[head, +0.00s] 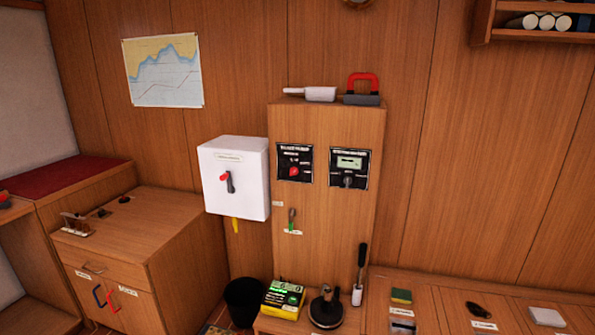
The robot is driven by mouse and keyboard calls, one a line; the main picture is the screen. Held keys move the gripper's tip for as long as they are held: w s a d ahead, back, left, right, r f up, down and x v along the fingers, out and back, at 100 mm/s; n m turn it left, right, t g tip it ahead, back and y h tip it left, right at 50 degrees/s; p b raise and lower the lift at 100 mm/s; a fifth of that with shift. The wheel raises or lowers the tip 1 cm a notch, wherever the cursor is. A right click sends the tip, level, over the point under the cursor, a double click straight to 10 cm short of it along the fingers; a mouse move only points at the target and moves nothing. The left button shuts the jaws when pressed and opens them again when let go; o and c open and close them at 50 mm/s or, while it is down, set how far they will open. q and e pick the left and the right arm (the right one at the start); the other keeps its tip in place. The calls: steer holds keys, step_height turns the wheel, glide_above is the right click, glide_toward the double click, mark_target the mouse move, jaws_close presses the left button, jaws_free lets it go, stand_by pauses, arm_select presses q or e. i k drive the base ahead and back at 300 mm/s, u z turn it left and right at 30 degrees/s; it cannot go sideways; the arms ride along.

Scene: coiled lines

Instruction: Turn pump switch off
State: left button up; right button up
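Several controls show in the head view, and their labels are too small to read, so I cannot tell which is the pump switch. A black panel (305,150) with a red knob (294,171) is on the front of the wooden cabinet (327,225). Beside it on the right is a black panel (363,158) with a small display and a dark knob (348,181). A white box (250,175) to the left carries a dark lever (230,184) with a red tip. A small green-handled item (291,217) is below the panels. Neither gripper is in view.
A black bin (243,303), a yellow-green box (283,297), a dark round-based object (326,310) and a black-handled brush (360,268) stand below. A low wooden cabinet (175,235) is at left. A bench (455,302) with small items runs right.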

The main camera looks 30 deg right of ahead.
mark_target(294, 170)
steer(key=z, duration=0.45)
steer(key=i, duration=0.7)
steer(key=z, duration=1.25)
steer(key=i, duration=0.55)
steer(key=z, duration=0.5)
